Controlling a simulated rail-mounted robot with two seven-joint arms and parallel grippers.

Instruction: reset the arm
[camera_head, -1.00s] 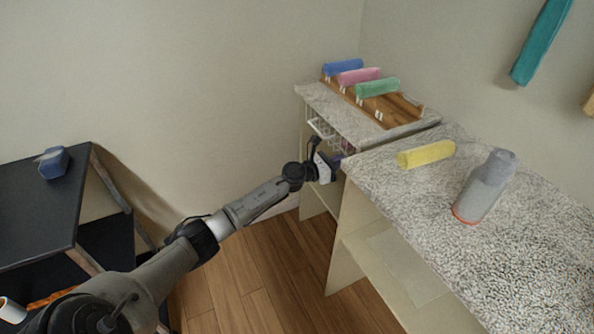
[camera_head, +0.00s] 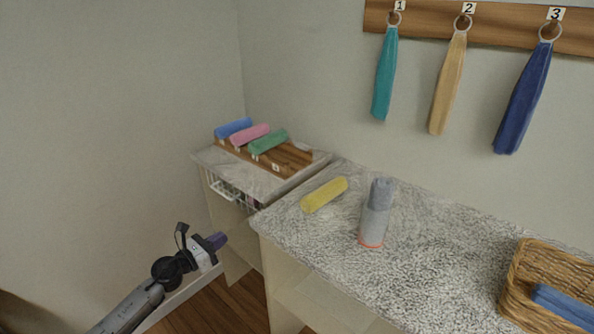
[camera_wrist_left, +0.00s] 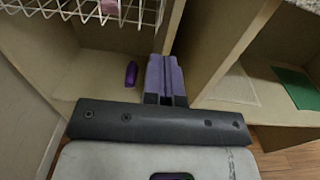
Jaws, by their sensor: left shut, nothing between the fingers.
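My left gripper (camera_head: 216,241) is at the lower left in the head view, in front of the shelf unit under the counter. Its purple fingertips point toward the shelves. In the left wrist view the two purple fingers (camera_wrist_left: 165,78) are together, with nothing between them. The gripper is apart from the towels and the bottle. My right gripper does not show in either view.
A granite counter (camera_head: 440,240) holds a yellow rolled towel (camera_head: 324,194), a grey bottle (camera_head: 376,212) and a wicker basket (camera_head: 520,275). A wooden rack (camera_head: 295,158) carries rolled towels. A white wire basket (camera_wrist_left: 85,10) and a purple item (camera_wrist_left: 131,73) are near the gripper.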

